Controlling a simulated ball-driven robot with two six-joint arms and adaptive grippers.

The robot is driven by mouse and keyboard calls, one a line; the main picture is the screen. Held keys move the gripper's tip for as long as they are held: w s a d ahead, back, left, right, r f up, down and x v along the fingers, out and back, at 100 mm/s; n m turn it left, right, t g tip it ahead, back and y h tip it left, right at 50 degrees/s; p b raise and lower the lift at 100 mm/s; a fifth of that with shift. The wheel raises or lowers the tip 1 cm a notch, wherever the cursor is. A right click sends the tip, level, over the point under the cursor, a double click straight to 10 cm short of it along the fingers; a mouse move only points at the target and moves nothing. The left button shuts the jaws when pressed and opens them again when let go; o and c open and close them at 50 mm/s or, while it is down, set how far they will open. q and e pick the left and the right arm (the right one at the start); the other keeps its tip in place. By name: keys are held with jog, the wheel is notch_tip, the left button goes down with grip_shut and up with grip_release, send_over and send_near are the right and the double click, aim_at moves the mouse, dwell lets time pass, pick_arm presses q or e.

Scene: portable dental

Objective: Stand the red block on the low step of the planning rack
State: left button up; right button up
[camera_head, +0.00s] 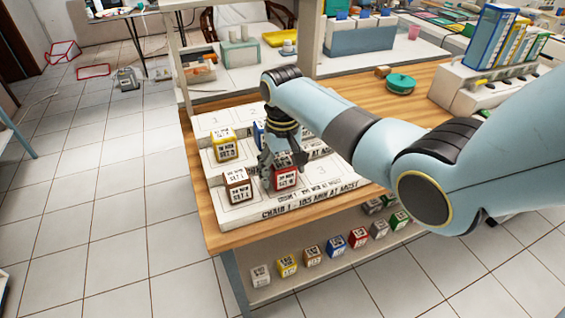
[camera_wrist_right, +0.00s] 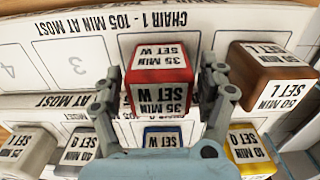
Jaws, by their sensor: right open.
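The red block (camera_head: 286,181), labelled 35 MIN SET W, stands upright on the low front step of the white planning rack (camera_head: 330,188), beside the brown block (camera_head: 238,187). My right gripper (camera_head: 283,163) is open over the red block. In the right wrist view the red block (camera_wrist_right: 160,65) sits between the spread fingers of the gripper (camera_wrist_right: 163,82), with a gap showing on each side. The brown block (camera_wrist_right: 272,72) shows to the right there, clear of the fingers. My left gripper is not in view.
A yellow block (camera_head: 223,146) and a blue block (camera_head: 259,133) stand on the step behind. Grey blocks (camera_wrist_right: 80,150) show there in the wrist view. Marked spaces on the low step left of the red block are bare in the wrist view. Several blocks line a lower shelf (camera_head: 300,278).

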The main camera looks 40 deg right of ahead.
aim_at(282, 162)
notch_tip(282, 162, up, 12)
jog(key=shift+r+p, duration=0.1)
jog(key=shift+p, duration=0.25)
